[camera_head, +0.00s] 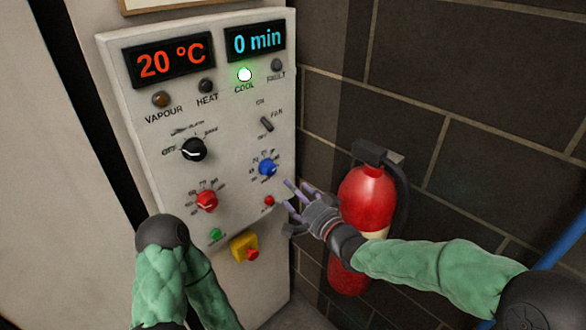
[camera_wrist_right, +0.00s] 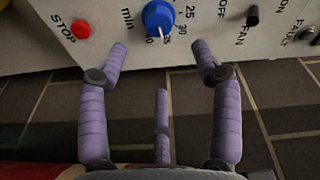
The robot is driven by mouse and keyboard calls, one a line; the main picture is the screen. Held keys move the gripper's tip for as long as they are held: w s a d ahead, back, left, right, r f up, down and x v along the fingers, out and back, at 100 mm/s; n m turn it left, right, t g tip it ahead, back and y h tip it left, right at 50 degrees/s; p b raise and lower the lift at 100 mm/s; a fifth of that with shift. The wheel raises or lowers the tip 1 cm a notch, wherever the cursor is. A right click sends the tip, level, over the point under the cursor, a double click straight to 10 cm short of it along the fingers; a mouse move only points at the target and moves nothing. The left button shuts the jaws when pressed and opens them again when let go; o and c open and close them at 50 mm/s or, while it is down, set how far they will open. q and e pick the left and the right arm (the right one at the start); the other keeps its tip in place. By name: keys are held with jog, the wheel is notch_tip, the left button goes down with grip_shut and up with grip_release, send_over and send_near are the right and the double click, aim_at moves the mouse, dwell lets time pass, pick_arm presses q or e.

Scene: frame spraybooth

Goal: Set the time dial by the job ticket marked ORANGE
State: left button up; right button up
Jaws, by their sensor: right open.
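The blue time dial (camera_head: 268,167) sits on the right side of the pale control panel, and the time display (camera_head: 256,41) reads 0 min. In the right wrist view the blue dial (camera_wrist_right: 159,16) shows at the top, with "min" beside it and a white pointer mark towards its lower edge. My right gripper (camera_head: 291,203) is open and empty, below and right of the dial. Its purple fingers (camera_wrist_right: 160,58) are spread, apart from the dial. My left arm shows at the lower left, but its gripper is out of view. No ticket marked ORANGE is readable.
The red heat dial (camera_head: 207,201), black selector (camera_head: 194,149), red stop button (camera_head: 269,201), fan switch (camera_head: 267,124) and yellow-based emergency button (camera_head: 245,248) share the panel. A fire extinguisher (camera_head: 367,196) hangs by my right forearm. The green COOL lamp (camera_head: 245,75) is lit.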

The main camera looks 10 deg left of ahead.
aim_at(272, 170)
jog(key=b+x, duration=0.2)
jog(key=x, duration=0.9)
jog(key=c, duration=1.1)
